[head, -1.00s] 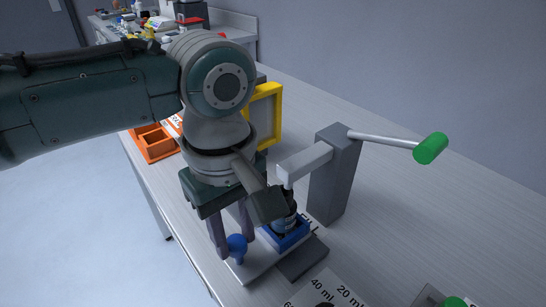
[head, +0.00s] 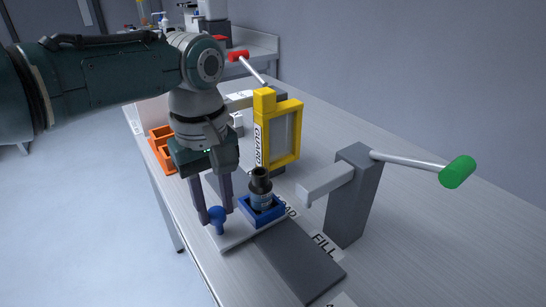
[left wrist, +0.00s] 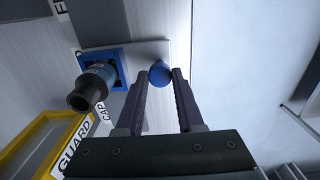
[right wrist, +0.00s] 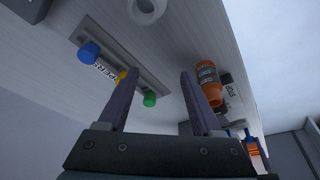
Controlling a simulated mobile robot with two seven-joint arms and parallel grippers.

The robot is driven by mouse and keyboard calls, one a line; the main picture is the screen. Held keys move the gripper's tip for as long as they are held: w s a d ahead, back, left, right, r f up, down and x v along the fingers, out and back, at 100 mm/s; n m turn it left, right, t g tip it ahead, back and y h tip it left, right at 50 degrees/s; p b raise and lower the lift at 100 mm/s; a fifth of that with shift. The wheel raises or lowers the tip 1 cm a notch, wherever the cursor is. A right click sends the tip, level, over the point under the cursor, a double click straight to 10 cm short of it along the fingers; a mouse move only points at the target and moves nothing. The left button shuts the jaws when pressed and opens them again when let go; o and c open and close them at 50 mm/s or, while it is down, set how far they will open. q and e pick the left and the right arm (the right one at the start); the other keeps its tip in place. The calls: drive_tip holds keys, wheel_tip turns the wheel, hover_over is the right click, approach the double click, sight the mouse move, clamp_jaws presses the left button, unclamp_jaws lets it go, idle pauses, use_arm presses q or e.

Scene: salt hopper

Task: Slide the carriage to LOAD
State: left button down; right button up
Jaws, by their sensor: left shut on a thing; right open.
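My left gripper (head: 214,217) is shut on the blue knob (head: 217,213) of the carriage, and the knob also shows between its fingers in the left wrist view (left wrist: 160,73). The carriage is a pale plate (head: 236,240) with a blue square holder (head: 275,212). A dark bottle (head: 261,190) stands upright in the holder.
A dark track (head: 305,265) runs toward the front, past the FILL label (head: 323,244). A grey post (head: 352,205) with a green-handled lever (head: 457,172) stands to the right. The yellow guard (head: 264,130) stands behind the bottle. An orange bottle (right wrist: 207,82) shows in the right wrist view.

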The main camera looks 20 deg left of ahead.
use_arm(q)
drive_tip(key=c, duration=0.5)
unclamp_jaws()
drive_tip(key=shift+c, duration=0.2)
drive_tip(key=shift+r, duration=0.45)
wheel_tip(320, 180, up, 9)
drive_tip(key=p, duration=0.3)
